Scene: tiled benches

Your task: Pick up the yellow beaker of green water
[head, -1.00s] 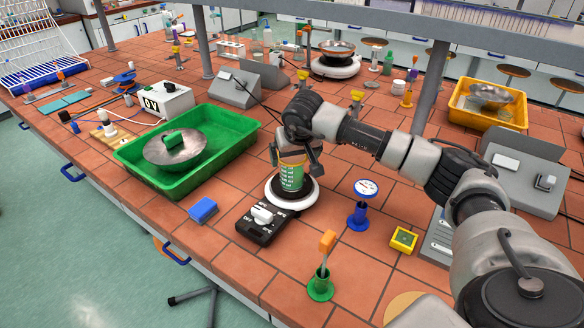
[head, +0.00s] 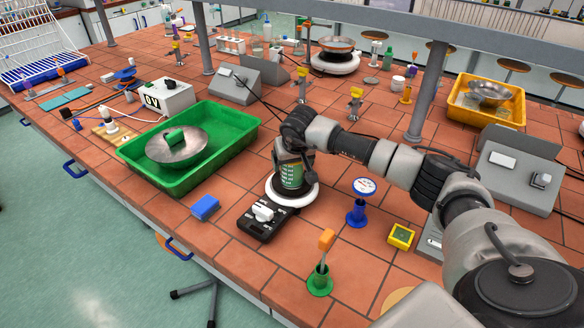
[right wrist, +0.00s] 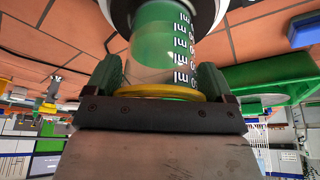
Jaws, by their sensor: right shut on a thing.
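The beaker of green water (head: 292,177) stands upright on a round white-rimmed hotplate (head: 270,194) with a black control box (head: 258,224). My right gripper (head: 294,155) comes down on it from above and is shut around its upper part, hiding the top in the head view. In the right wrist view, the beaker (right wrist: 165,48) shows green liquid, white scale marks and a yellow rim between the two fingers of my right gripper (right wrist: 160,80). Its base is at or very near the hotplate (right wrist: 212,12). My left gripper is out of view.
A green tray (head: 228,143) holding a metal dish is to the left. A blue block (head: 205,208), a blue-based dial (head: 364,187), a green holder (head: 320,280) and a yellow box (head: 401,236) stand nearby. A grey post (head: 427,90) rises behind my right arm.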

